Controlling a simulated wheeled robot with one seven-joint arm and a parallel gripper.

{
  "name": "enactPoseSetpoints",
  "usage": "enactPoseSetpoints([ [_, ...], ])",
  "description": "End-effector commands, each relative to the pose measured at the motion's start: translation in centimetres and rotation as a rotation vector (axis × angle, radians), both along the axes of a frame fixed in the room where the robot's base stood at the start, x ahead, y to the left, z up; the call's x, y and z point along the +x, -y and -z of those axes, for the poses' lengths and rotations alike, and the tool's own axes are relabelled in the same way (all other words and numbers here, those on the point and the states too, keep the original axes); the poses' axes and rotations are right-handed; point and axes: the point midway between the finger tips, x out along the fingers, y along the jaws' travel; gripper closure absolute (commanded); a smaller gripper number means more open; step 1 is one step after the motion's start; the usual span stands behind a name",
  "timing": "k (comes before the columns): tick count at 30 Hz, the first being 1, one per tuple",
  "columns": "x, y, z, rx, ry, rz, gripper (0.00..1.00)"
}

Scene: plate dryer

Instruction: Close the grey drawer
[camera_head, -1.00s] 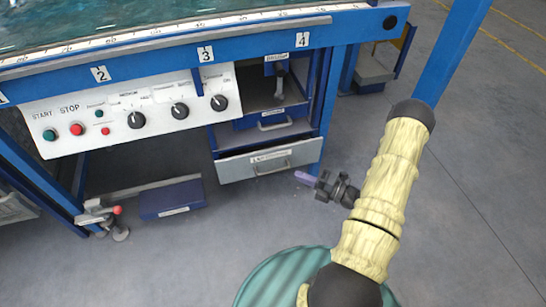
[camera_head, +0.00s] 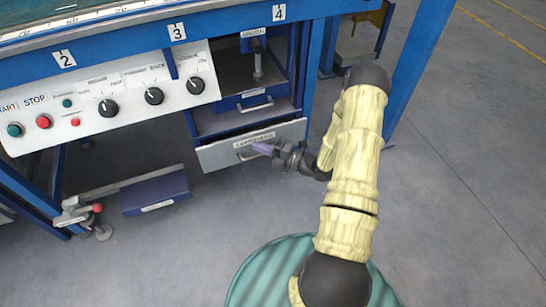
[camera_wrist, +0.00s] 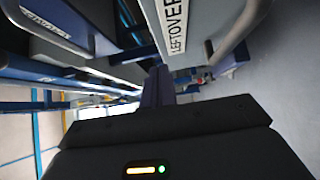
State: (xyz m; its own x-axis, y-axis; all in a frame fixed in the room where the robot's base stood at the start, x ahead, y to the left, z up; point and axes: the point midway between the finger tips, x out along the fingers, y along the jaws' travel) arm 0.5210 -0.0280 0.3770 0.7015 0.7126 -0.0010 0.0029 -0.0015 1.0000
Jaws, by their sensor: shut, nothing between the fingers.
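The grey drawer (camera_head: 219,156) is the lowest drawer of the blue cabinet under the plate dryer. It stands pulled out, with a metal bar handle and a label on its front. In the wrist view the drawer front (camera_wrist: 187,12) is close, with its label reading "LEFTOVER" and its handle (camera_wrist: 238,30) at the right. My gripper (camera_head: 262,148) is shut and empty, at the right part of the drawer front near the handle. The fingers (camera_wrist: 158,88) also show in the wrist view. I cannot tell whether they touch the front.
A blue drawer (camera_head: 247,101) with a handle sits above the grey one. A white control panel (camera_head: 120,95) with knobs and buttons is to the left. A blue box-like step (camera_head: 155,193) lies low at left. A blue post (camera_head: 411,70) stands at right. The floor in front is clear.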

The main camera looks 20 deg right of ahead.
Motion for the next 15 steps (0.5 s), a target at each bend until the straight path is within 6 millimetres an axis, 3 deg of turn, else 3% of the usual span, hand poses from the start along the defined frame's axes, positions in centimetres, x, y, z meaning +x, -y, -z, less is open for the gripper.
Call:
enactPoseSetpoints([
  [6,3.0,1.0,0.2,-0.004,0.005,0.017,1.0],
  [15,3.6,0.8,0.0,-0.001,0.001,0.013,1.0],
])
